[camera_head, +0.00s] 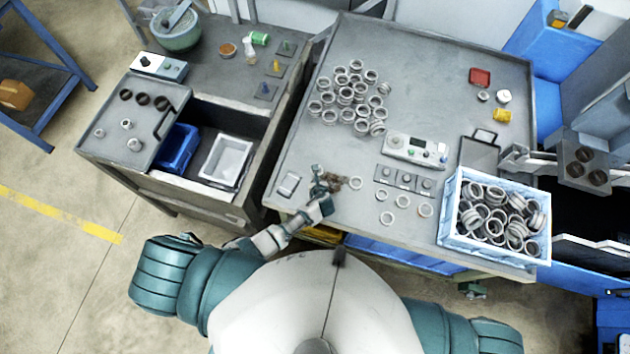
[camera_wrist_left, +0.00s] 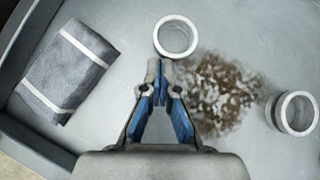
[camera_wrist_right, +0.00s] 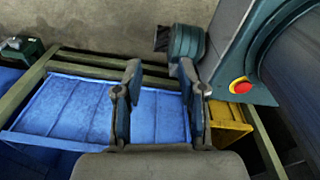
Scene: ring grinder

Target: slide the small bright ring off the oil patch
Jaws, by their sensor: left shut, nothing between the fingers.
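A small bright ring (camera_wrist_left: 176,36) lies on the table at the upper left edge of the brown oil patch (camera_wrist_left: 222,95). My left gripper (camera_wrist_left: 163,68) is shut and empty, its fingertips right at the ring's near rim; I cannot tell whether they touch it. In the head view my left gripper (camera_head: 322,180) is at the table's front edge area and hides that ring, with part of the oil patch (camera_head: 338,184) showing. A second ring (camera_wrist_left: 295,112) stands to the right of the patch. My right gripper (camera_wrist_right: 160,85) is open and empty, away from the table top.
A folded grey cloth (camera_wrist_left: 66,72) lies left of my left gripper. Several loose rings (camera_head: 402,201) lie to the right, near a control box (camera_head: 414,150). A blue crate (camera_head: 446,215) of rings stands at the front right. A blue bin (camera_wrist_right: 80,105) lies under my right gripper.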

